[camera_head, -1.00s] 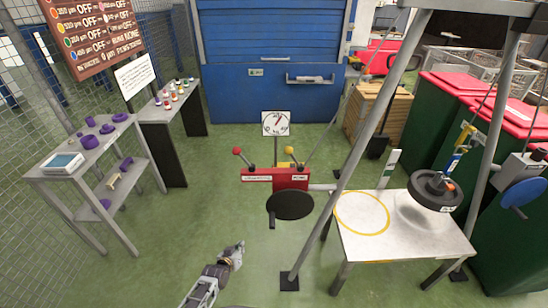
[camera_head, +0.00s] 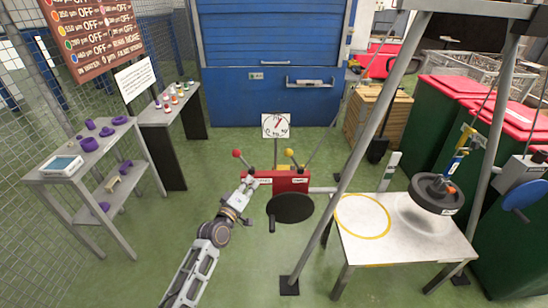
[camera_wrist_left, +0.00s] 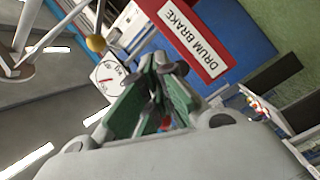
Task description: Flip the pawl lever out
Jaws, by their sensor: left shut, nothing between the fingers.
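A red box (camera_head: 291,183) stands near the middle with two ball-tipped levers. The red-knobbed lever (camera_head: 236,153) rises at its left. The yellow-knobbed lever (camera_head: 289,153) rises at its right, above the shorter label, which I cannot read; which lever is the pawl is not clear. In the left wrist view, the box's "DRUM BRAKE" label (camera_wrist_left: 192,40) shows beyond the fingers and the yellow knob (camera_wrist_left: 96,43) is at upper left. My left gripper (camera_head: 249,182) is shut and empty, in front of the box's left end and partly hiding it. The red knob is mostly hidden behind the fingers (camera_wrist_left: 163,70).
A black disc with a handle (camera_head: 290,208) sits in front of the box. A dial (camera_head: 276,125) stands behind it. A grey frame post (camera_head: 342,160) and a white table (camera_head: 354,245) are at right, with a hanging black weight (camera_head: 436,194). Shelves (camera_head: 84,163) stand left.

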